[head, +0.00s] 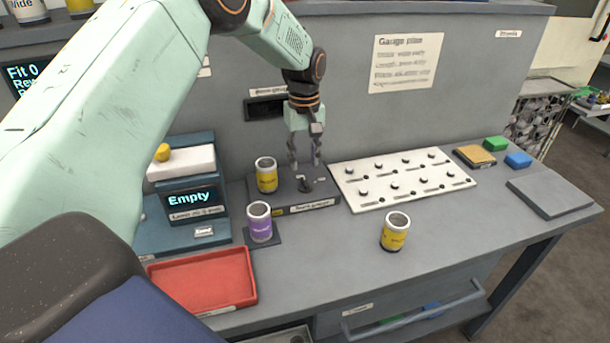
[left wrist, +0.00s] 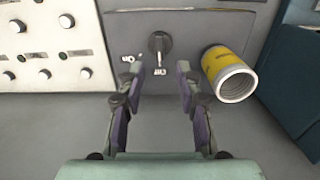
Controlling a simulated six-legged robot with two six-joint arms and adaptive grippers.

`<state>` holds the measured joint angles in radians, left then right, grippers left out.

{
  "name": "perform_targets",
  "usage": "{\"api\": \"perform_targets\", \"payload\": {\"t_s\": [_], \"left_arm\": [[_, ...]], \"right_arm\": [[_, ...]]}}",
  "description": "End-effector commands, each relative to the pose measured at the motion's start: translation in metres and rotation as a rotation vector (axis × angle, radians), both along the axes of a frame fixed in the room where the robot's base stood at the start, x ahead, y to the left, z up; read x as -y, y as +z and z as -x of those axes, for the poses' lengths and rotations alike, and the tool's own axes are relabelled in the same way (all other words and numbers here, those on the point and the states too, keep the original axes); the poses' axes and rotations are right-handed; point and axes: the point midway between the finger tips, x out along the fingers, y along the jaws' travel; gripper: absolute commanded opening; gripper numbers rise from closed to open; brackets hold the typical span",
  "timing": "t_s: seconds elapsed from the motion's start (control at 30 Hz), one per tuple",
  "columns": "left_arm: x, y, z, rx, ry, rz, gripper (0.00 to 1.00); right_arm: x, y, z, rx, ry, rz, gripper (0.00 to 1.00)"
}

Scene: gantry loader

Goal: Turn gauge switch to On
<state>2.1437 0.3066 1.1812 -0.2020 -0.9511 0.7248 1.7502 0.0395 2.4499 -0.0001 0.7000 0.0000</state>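The gauge switch (head: 305,184) is a small dark rotary knob on the flat dark gauge base (head: 318,206). It also shows in the left wrist view (left wrist: 159,43), where its pointer is turned toward the label directly between my fingers. A second label sits to the left of it; both are small and upside down there, hard to read. My left gripper (head: 304,163) points down just above the switch. In the left wrist view its fingers (left wrist: 160,72) are apart with nothing between them, short of the knob. My right gripper is not in view.
A yellow-labelled can (head: 266,176) stands on the gauge base close beside the switch. A purple can (head: 259,222) and another yellow can (head: 396,231) stand in front. A white peg board (head: 402,180) lies right of the base. A red tray (head: 203,280) is at front left.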

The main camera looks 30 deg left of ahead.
Motion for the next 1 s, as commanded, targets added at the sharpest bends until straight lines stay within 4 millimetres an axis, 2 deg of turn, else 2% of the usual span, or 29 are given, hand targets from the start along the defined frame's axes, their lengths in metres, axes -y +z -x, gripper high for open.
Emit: {"api": "perform_targets", "payload": {"t_s": [0.1, 0.3, 0.47, 0.73, 1.0], "left_arm": [[0.002, -0.021, 0.002, -0.004, -0.002, 0.0, 0.35], [0.002, -0.047, 0.001, -0.002, -0.003, -0.001, 0.35], [0.002, -0.056, 0.0, 0.0, -0.002, 0.0, 0.35], [0.001, -0.057, -0.002, 0.001, -0.002, -0.001, 0.35], [0.001, -0.057, -0.002, 0.001, -0.002, -0.001, 0.12]], "right_arm": [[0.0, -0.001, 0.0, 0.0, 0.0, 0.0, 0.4], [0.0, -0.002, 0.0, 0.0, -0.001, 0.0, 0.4], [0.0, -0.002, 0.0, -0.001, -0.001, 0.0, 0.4], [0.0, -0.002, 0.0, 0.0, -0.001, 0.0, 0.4], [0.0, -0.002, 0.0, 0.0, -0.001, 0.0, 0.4]]}}
